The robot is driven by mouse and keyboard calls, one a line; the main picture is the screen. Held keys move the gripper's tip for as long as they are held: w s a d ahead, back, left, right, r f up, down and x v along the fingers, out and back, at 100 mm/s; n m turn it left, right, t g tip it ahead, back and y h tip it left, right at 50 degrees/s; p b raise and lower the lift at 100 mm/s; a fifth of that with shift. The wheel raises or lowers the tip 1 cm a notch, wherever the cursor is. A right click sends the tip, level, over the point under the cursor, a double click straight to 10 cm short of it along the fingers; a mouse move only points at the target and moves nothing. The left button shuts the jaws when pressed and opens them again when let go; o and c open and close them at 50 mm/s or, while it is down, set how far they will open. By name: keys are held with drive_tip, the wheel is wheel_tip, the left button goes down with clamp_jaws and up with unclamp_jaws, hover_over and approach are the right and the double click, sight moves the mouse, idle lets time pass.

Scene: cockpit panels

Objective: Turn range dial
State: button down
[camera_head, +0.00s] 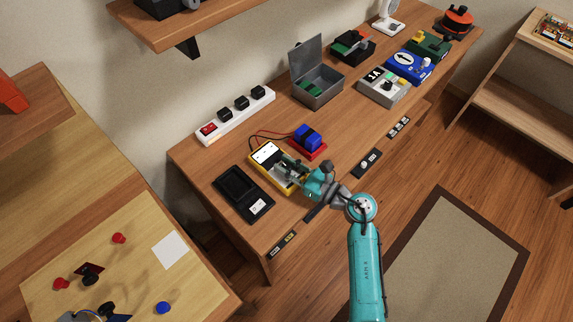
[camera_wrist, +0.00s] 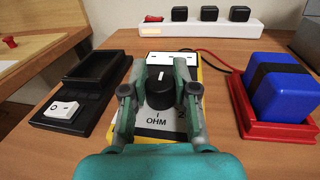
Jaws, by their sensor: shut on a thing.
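The range dial (camera_wrist: 159,92) is a round black knob with a white pointer mark, on the face of a yellow multimeter (camera_head: 263,174). In the wrist view the pointer faces away from me, toward the meter's white display (camera_wrist: 170,57). The word OHM and a short tick are printed on the near side of the dial. My gripper (camera_wrist: 160,88) has one finger on each side of the dial and is shut on it. In the head view my gripper (camera_head: 291,171) is over the meter and hides the dial and much of the meter's face.
A black box with a white rocker switch (camera_wrist: 62,110) lies left of the meter. A blue block in a red holder (camera_wrist: 278,90) stands close on the right, with red and black wires near it. A white power strip (camera_head: 236,114) lies behind. Bare desk separates these things.

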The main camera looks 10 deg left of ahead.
drive_tip(key=m+t+h, duration=0.2)
drive_tip(key=t, duration=0.1)
drive_tip(key=shift+s+m, duration=0.1)
drive_tip(key=shift+m, duration=0.2)
drive_tip(key=shift+m+t+h, duration=1.1)
drive_tip(key=shift+t+h, duration=0.3)
drive_tip(key=shift+m+t+h, duration=0.5)
drive_tip(key=shift+m+h, duration=0.1)
drive_tip(key=shift+h, duration=0.1)
drive_tip(key=c, duration=0.9)
unclamp_jaws()
drive_tip(key=shift+o, duration=0.2)
drive_tip(key=shift+d, duration=0.1)
drive_tip(key=v, duration=1.1)
drive_tip(key=shift+s+d, duration=0.15)
drive_tip(key=shift+s, duration=0.2)
